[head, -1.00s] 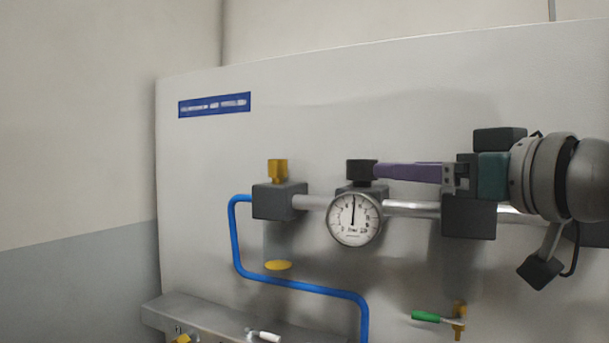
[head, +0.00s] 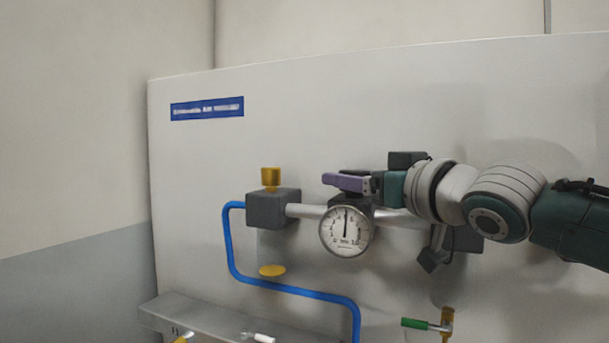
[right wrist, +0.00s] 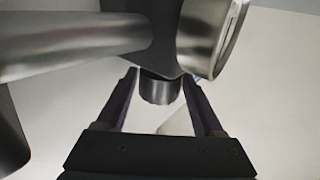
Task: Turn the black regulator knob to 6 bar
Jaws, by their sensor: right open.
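The black regulator knob (right wrist: 160,90) shows in the right wrist view between the two fingers of my right gripper (right wrist: 160,80), with a gap on each side. In the head view my right gripper (head: 338,181) reaches in from the right with its purple fingers at the knob, which is mostly hidden there. The gripper is open. The round white pressure gauge (head: 346,231) is just below, its needle pointing nearly straight up; its numbers are too small to read. The gauge's side also shows in the right wrist view (right wrist: 215,35). My left gripper is not in view.
A grey pipe (head: 305,211) runs to a dark block (head: 273,210) with a yellow fitting (head: 271,178) on top. A blue hose (head: 290,289) loops below. A green-handled valve (head: 415,323) sits lower right. The white panel (head: 300,120) above is clear.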

